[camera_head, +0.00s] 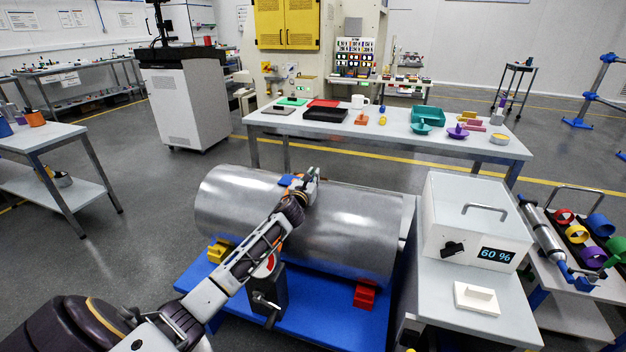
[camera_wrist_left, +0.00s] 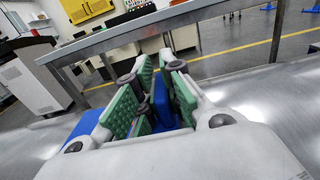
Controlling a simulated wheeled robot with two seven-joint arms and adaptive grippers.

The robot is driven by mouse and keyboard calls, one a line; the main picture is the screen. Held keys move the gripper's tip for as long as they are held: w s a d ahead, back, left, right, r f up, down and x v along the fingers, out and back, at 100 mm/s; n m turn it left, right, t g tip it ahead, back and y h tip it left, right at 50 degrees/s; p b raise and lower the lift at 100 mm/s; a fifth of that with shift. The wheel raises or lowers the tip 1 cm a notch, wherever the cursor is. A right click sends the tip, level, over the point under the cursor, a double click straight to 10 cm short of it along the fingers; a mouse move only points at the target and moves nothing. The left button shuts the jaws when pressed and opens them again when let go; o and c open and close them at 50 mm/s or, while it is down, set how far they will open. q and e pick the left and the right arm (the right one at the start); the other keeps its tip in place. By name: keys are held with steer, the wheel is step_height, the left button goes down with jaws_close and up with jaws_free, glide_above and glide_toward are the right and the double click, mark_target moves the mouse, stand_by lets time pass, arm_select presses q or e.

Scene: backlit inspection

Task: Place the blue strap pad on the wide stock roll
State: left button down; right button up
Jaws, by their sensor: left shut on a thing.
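The wide stock roll (camera_head: 350,222) is a large shiny metal cylinder lying on its side on a blue base (camera_head: 310,320). The blue strap pad (camera_head: 287,180) shows at the top of the roll, partly hidden by my left gripper (camera_head: 311,178). In the left wrist view, a raised blue part of the pad (camera_wrist_left: 161,101) stands between the green-faced fingers, which are shut on it. The roll's grey surface (camera_wrist_left: 260,90) spreads around and below the gripper there. I cannot tell whether the pad touches the roll. My right gripper is not in view.
A yellow block (camera_head: 219,250) and a red block (camera_head: 365,295) sit against the roll. A white box reading 60 % (camera_head: 470,225) stands to the right. Behind the roll is a long table (camera_head: 400,142) with trays, a mug and small parts. My arm crosses the roll's front.

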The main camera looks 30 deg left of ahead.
arm_select(q)
steer(key=shift+f, duration=0.15)
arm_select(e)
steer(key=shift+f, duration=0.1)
arm_select(q)
steer(key=c, duration=1.5)
jaws_free()
steer(key=shift+r, duration=0.2)
steer(key=shift+p+v, duration=0.5)
steer(key=shift+v, duration=3.1)
steer(key=shift+p+v, duration=0.35)
steer(key=shift+v, duration=1.9)
steer(key=shift+s+f, duration=0.1)
steer(key=shift+s, duration=0.05)
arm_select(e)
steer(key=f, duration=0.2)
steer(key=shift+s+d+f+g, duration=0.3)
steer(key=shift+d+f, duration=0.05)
